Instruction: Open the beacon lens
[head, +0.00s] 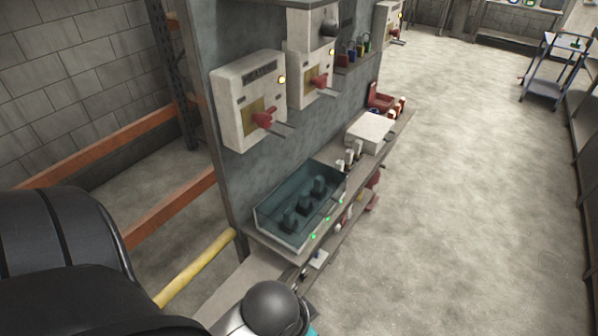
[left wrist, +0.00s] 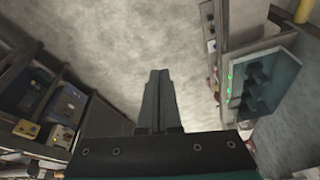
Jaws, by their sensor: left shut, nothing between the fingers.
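I cannot make out a beacon lens for certain in either view. In the head view, my dark arm fills the lower left, and I cannot make out the left gripper's fingers. My right gripper is not in view.
Pale wall boxes with red handles (head: 265,118) stick out above a narrow shelf. A teal open-topped case (head: 262,218) with dark knobs sits on it; it also shows in the left wrist view (left wrist: 287,71). The floor (head: 460,190) to the right is clear. A blue cart (head: 541,89) stands far off.

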